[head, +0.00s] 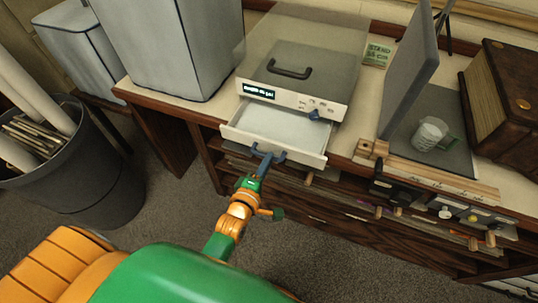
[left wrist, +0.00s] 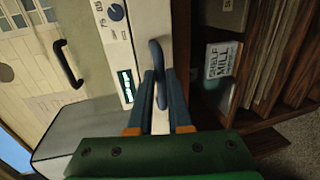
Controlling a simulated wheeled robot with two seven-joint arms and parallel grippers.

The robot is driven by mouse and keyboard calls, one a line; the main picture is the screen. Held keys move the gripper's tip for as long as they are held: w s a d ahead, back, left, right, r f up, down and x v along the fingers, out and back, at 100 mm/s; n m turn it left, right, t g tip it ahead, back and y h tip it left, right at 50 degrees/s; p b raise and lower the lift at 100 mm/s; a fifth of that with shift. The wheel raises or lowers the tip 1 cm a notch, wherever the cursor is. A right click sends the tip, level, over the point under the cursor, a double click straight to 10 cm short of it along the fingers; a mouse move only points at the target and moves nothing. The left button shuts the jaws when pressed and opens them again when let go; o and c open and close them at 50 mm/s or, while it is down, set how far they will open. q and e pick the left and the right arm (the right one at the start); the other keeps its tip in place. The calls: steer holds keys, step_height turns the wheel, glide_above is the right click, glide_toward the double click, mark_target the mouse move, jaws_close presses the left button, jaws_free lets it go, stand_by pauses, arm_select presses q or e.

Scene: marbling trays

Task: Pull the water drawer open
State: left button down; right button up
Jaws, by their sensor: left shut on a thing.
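The water drawer (head: 303,153) is a shallow white tray pulled partway out of the front of a grey and white unit (head: 305,65). Its inside shows and looks empty. A blue handle (head: 280,155) sits on the drawer's front. My left gripper (head: 266,163) reaches up from below and is shut on this handle. In the left wrist view the blue handle (left wrist: 157,58) stands between the two dark blue fingers of my left gripper (left wrist: 158,82). The fingers hide part of the handle and drawer front. My right gripper is not in view.
The unit stands on a bench with a large grey box (head: 165,45) at left and a grey upright panel (head: 408,70) at right. A dark bin (head: 80,175) with rolls stands on the floor at left.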

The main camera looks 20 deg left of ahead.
arm_select(q)
steer(key=shift+s, duration=0.1)
steer(key=c, duration=0.8)
jaws_free()
steer(key=shift+c, duration=0.2)
steer(key=v, duration=0.7)
